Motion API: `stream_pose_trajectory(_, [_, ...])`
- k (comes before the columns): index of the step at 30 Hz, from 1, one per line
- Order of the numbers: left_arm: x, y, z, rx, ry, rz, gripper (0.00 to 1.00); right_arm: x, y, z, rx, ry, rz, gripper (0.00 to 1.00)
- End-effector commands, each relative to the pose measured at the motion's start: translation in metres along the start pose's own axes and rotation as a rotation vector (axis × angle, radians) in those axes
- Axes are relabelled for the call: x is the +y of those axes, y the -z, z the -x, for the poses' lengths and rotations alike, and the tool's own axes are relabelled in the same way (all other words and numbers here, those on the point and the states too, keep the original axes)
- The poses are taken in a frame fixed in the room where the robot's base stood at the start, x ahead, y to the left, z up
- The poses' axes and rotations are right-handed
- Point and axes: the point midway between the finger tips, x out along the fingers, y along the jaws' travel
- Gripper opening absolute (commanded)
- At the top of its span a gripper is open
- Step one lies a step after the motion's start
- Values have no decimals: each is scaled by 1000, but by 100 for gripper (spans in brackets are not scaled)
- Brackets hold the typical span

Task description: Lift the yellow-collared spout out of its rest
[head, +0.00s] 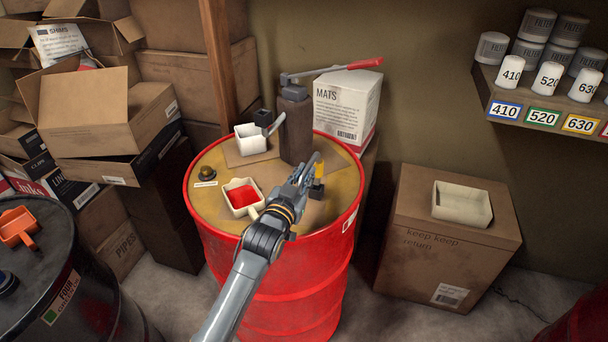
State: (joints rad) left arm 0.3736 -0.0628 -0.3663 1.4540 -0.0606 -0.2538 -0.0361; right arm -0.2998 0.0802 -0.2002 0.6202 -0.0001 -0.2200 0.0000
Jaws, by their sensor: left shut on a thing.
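My left arm reaches up over the red oil drum (300,270) from the bottom of the head view. My left gripper (310,172) is over the right part of the drum's tan top, shut on the yellow-collared spout. I cannot tell whether the spout is seated or raised. My right gripper is not in view.
A white cup (249,141) and a cream scoop with red contents (243,195) are on the drum top. A cream tray (462,204) lies on a carton at right.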

Motion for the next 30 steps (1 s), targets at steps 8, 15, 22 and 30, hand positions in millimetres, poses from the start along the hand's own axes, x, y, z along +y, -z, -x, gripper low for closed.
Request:
stream_pose_trajectory(8, [0,3,0,2,0,0,0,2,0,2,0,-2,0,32])
stream_pose_trajectory(15, [-3,18,0,2,0,3,0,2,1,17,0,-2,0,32])
stream_pose_trajectory(22, [-3,20,0,1,0,4,0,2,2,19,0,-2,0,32])
stream_pose_trajectory(30, [-5,30,0,4,0,4,0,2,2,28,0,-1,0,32])
